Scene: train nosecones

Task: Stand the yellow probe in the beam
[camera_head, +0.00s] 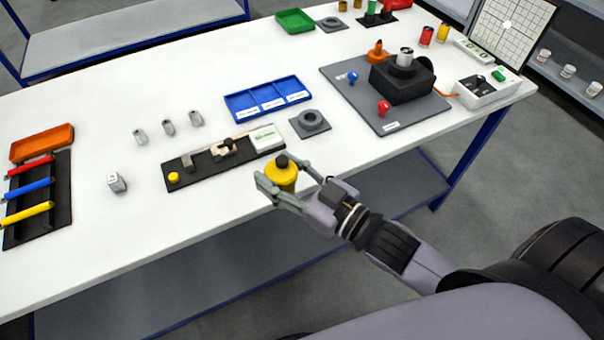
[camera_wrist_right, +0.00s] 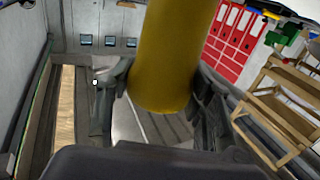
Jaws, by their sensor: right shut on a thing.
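My right gripper (camera_head: 275,188) is shut on a yellow cylinder with a black top (camera_head: 282,176), which looks like the yellow probe. It holds it roughly upright near the table's front edge; whether its base touches the table I cannot tell. In the right wrist view the yellow cylinder (camera_wrist_right: 172,55) sits between the fingers (camera_wrist_right: 160,95). A black device (camera_head: 400,85) with a grey round part on top stands on a grey board at the right. A white gridded screen (camera_head: 512,32) with a bright spot stands behind it. No beam line is visible. My left gripper is out of view.
A black strip (camera_head: 210,178) with a yellow button lies left of the gripper. A grey ring base (camera_head: 310,123) and a blue tray (camera_head: 267,98) lie behind. Red and yellow cylinders (camera_head: 443,33) stand near the screen. The front left table is mostly clear.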

